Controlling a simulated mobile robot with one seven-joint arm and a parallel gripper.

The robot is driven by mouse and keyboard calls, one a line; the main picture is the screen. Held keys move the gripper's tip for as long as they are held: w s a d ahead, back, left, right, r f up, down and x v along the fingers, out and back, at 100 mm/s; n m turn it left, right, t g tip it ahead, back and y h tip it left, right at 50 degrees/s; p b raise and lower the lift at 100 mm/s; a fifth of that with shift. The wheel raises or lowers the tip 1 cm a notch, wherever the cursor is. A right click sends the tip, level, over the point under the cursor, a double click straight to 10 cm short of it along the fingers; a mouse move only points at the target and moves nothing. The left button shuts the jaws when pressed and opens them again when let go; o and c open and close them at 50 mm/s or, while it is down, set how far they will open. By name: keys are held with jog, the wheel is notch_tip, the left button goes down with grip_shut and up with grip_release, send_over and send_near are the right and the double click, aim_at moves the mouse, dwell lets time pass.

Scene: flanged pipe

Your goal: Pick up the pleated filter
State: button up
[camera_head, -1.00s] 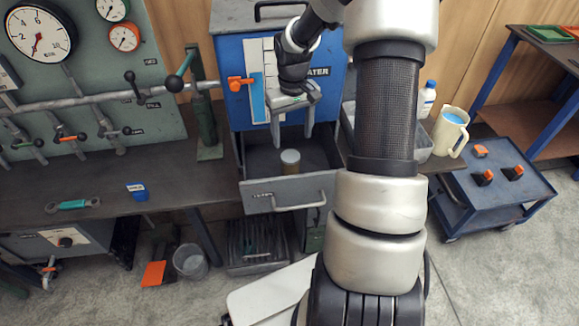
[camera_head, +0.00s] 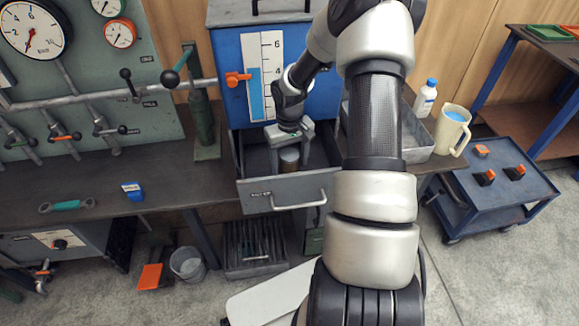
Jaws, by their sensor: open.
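The pleated filter (camera_head: 289,159) is a small tan cylinder with a grey top. It stands upright in the open grey drawer (camera_head: 257,193) under the blue water unit. My gripper (camera_head: 289,163) is open and points down into the drawer, with one finger on each side of the filter. Whether the fingers touch the filter cannot be told. The palm hides part of the filter's top.
The drawer's front panel and handle (camera_head: 300,206) stand just in front of the filter. The blue unit (camera_head: 228,75) rises behind. A metal tray (camera_head: 418,140), a bottle (camera_head: 425,98) and a pitcher (camera_head: 452,130) are to the right. A wrench (camera_head: 66,205) and blue block (camera_head: 133,191) lie left.

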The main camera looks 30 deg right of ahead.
jog(key=shift+c, duration=0.5)
jog(key=c, duration=1.1)
jog(key=shift+r, duration=0.2)
